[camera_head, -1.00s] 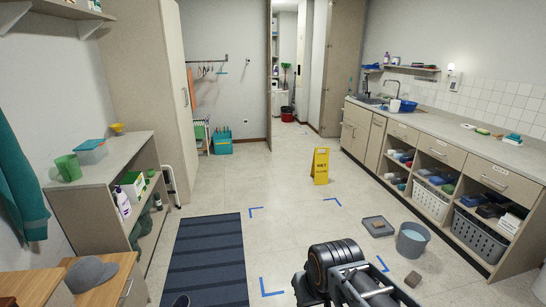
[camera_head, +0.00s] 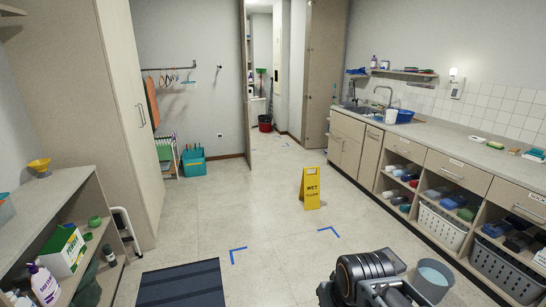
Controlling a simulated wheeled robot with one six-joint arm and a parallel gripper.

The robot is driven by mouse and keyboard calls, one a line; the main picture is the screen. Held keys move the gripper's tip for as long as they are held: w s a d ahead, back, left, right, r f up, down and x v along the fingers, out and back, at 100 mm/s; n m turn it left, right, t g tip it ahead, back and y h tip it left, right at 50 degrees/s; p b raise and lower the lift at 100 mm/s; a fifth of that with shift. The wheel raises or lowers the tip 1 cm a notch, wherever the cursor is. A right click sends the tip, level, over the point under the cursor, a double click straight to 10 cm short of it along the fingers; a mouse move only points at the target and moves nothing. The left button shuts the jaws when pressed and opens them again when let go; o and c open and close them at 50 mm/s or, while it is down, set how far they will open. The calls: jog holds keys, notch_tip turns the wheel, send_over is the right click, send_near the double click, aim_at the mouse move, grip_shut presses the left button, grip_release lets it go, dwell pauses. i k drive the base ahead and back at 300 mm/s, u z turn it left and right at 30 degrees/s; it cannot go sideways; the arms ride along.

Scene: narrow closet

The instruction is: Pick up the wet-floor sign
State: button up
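The yellow wet-floor sign (camera_head: 312,188) stands upright on the tiled floor near the middle of the room, a little right of centre, with dark lettering on its face. My arm shows at the bottom right of the view. The sign is farther off, with bare floor between it and my arm. My gripper's fingertips are not clearly visible, and nothing can be seen held.
A grey bucket (camera_head: 433,280) stands on the floor to the right of my arm. The counter with cabinets (camera_head: 440,165) lines the right wall. Blue corner marks (camera_head: 238,252) and a dark striped mat (camera_head: 180,285) lie on the floor. A shelf unit (camera_head: 50,195) stands at left.

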aim_at(312, 183)
jog(key=z, duration=0.3)
jog(key=i, duration=4.95)
jog(key=u, duration=0.25)
jog(key=i, duration=0.65)
jog(key=u, duration=0.1)
